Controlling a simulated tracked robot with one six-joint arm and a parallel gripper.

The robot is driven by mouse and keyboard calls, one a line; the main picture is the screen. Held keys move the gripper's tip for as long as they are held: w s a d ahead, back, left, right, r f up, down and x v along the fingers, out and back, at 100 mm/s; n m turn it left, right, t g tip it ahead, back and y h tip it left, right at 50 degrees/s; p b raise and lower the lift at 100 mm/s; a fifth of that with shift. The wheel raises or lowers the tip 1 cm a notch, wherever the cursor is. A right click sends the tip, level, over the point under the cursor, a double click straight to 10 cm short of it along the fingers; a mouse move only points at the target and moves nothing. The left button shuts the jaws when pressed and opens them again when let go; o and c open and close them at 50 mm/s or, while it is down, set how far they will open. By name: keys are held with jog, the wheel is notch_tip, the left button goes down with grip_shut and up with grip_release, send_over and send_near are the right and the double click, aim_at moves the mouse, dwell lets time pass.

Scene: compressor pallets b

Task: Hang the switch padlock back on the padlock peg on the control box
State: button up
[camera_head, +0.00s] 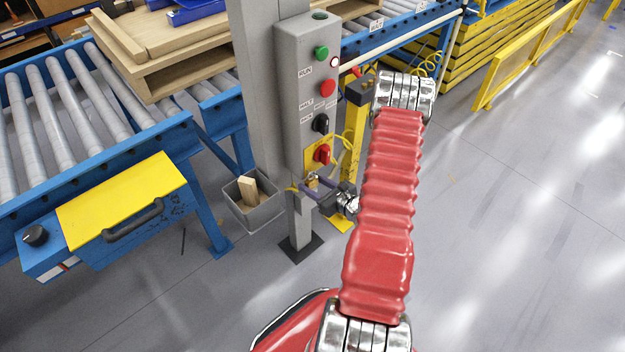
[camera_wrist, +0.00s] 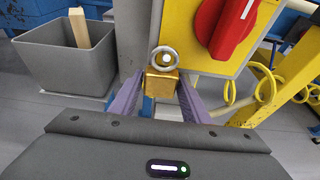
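The brass switch padlock (camera_wrist: 162,84) is in the middle of the wrist view, below the lower edge of the yellow switch plate. Its silver ring-shaped shackle (camera_wrist: 153,64) appears around a bright round peg end (camera_wrist: 166,58); depth is hard to judge. My gripper (camera_wrist: 162,88) has one purple finger on each side of the brass body, with no clear gap at the tips. In the head view the padlock (camera_head: 313,180) is small, at the bottom of the grey control box (camera_head: 293,95), with my gripper (camera_head: 317,187) beside it.
A red rotary switch (camera_wrist: 222,26) sits just above right of the padlock. A grey bin (camera_wrist: 62,65) with a wood piece is at left. Yellow coiled cable (camera_wrist: 267,90) and a yellow post (camera_head: 354,125) are at right. A roller conveyor (camera_head: 60,90) stands left.

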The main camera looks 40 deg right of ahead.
jog(key=c, duration=0.6)
jog(key=shift+c, duration=0.2)
jog(key=shift+w+d+r, duration=0.1)
jog(key=shift+w+r, duration=0.05)
jog(key=shift+r, duration=0.55)
jog(key=shift+s+f, duration=0.1)
jog(key=shift+s, duration=3.8)
